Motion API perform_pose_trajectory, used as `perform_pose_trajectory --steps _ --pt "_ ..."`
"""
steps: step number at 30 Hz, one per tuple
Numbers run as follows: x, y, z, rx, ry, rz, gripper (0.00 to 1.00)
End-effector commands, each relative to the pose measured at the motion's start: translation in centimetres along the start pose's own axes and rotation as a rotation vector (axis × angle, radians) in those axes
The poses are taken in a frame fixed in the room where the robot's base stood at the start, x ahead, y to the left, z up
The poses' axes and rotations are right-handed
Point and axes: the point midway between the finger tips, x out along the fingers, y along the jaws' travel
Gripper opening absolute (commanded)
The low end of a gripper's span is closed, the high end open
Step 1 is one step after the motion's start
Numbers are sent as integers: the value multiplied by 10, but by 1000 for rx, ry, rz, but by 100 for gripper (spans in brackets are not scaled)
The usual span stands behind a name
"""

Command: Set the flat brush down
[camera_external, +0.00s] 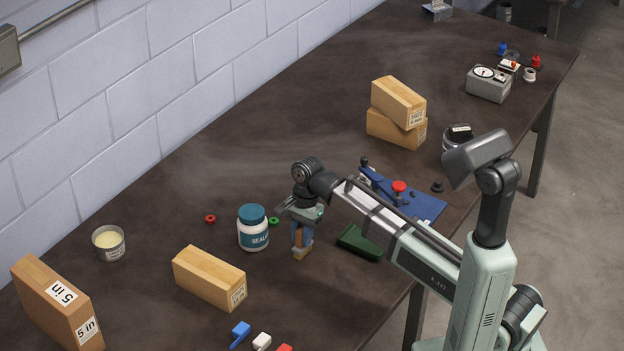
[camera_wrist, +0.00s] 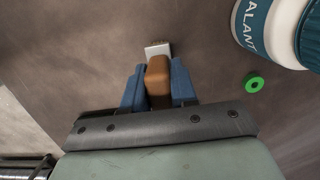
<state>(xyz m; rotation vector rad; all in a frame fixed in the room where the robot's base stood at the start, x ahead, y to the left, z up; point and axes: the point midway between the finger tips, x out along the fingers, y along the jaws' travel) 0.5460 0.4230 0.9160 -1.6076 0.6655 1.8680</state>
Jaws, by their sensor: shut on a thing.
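The flat brush (camera_wrist: 159,76) has a brown handle and a pale metal end. My gripper (camera_wrist: 158,88) has its blue fingers shut on the brown handle, with the pale end beyond the fingertips. In the external view my gripper (camera_external: 302,238) points down over the dark table, just right of the sealant jar. A small tan part of the brush (camera_external: 301,253) shows below the fingers. I cannot tell whether it touches the table.
The white sealant jar (camera_external: 253,229) with a teal lid stands close left of my gripper. A green ring (camera_external: 274,221) lies beside it. An open tin (camera_external: 109,243) stands farther left.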

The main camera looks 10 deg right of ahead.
Motion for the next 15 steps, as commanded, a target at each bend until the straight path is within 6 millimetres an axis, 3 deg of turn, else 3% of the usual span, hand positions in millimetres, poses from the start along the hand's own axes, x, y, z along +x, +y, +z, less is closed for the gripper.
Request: perform_pose_trajectory --steps 4,5,12,15 --pt "3 0 0 0 0 0 0" --pt "3 0 0 0 0 0 28" --pt "3 0 0 0 0 0 51" --pt "3 0 0 0 0 0 53"
